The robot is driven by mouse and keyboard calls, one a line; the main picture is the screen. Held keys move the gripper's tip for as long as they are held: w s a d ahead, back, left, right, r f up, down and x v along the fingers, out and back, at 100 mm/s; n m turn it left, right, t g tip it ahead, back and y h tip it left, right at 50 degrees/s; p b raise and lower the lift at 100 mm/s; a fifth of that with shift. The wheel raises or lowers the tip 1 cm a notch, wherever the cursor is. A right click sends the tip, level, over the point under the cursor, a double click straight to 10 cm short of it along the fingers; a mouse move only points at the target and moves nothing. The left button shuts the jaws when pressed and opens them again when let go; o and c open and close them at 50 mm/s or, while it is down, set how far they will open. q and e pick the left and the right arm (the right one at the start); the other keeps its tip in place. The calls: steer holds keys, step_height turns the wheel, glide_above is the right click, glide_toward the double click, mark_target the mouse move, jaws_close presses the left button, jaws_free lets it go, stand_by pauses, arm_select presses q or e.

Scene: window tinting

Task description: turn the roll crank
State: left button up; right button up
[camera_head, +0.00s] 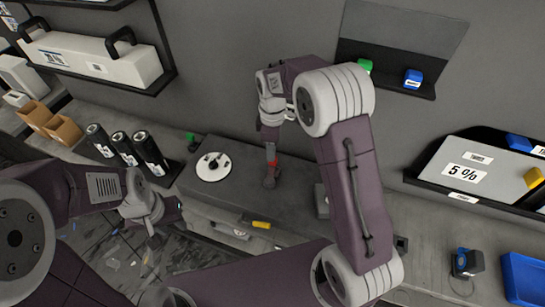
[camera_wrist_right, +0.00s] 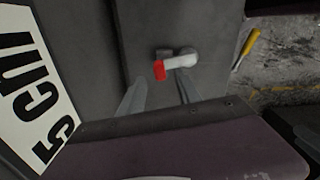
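The roll crank (camera_wrist_right: 182,61) is a pale grey lever with a red end on a dark grey surface, seen in the right wrist view. In the head view a small red patch (camera_head: 272,163), probably its end, shows at my right gripper (camera_head: 270,155). In the right wrist view my right gripper (camera_wrist_right: 158,93) has two grey fingers spread apart, with nothing between them. Their tips lie just below the crank in the picture; I cannot tell whether they touch it. My left gripper (camera_head: 152,212) is at the lower left, away from the crank; its fingers are too small to read.
A white disc with black parts (camera_head: 213,166) lies on the grey bench (camera_head: 230,190). Several black rolls (camera_head: 124,148) stand to the left. A yellow-handled tool (camera_head: 261,224) is at the bench front. A sign reading 5 % (camera_head: 466,172) and a blue bin (camera_head: 524,278) are at right.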

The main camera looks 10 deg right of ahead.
mark_target(271, 171)
step_height(271, 171, down, 5)
steer(key=shift+f, duration=0.1)
jaws_close()
stand_by(1.5)
